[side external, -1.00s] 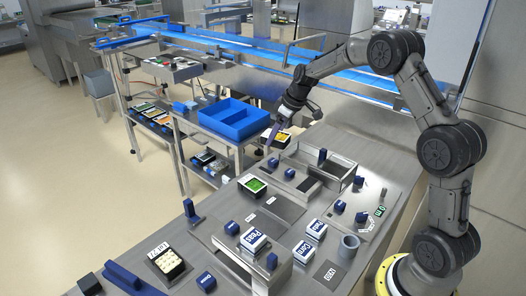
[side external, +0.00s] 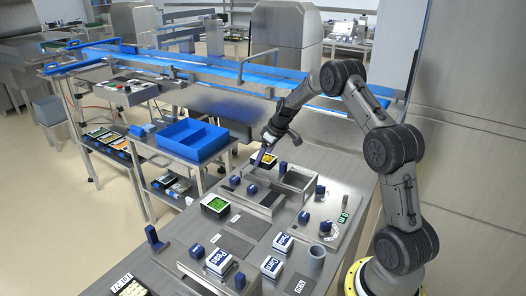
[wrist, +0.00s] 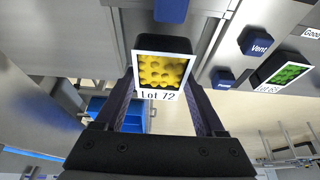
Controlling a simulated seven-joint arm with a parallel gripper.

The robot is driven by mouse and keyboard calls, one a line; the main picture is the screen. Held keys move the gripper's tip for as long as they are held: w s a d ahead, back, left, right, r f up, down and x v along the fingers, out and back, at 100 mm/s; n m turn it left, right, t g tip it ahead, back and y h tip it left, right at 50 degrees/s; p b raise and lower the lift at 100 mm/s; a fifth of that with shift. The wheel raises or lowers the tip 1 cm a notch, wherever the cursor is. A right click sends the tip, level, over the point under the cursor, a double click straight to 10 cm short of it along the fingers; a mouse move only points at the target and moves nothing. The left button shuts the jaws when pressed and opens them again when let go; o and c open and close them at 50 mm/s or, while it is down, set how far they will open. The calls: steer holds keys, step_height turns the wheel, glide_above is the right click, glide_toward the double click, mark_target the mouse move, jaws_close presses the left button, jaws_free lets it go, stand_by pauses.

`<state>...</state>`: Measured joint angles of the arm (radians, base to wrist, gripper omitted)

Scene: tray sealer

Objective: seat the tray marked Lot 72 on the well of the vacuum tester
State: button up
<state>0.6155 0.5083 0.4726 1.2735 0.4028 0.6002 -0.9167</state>
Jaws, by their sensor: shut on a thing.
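The tray marked Lot 72 (wrist: 162,72) is a black tray with a white-edged label and yellow contents. My gripper (wrist: 161,88) is shut on it, one finger at each side. In the side view the tray (side external: 257,158) hangs at my gripper (side external: 263,156), by the far end of the bench. A metal-walled frame (side external: 297,186) with a blue handle stands just to the right and nearer; it appears to be part of the vacuum tester. Blue blocks marked Vent (wrist: 260,41) and probably Pump (wrist: 223,78) show in the wrist view. I cannot make out the well clearly.
A tray with green contents (side external: 214,206) stands on the bench, nearer and left. White-topped blocks (side external: 220,260), blue knobs and a grey cup (side external: 312,261) stand toward the front. A blue divided bin (side external: 190,140) sits on a side table to the left.

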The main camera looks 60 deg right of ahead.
mark_target(264, 176)
steer(key=shift+f, duration=2.45)
steer(key=shift+f, duration=0.2)
steer(key=o, duration=1.4)
steer(key=shift+r, duration=4)
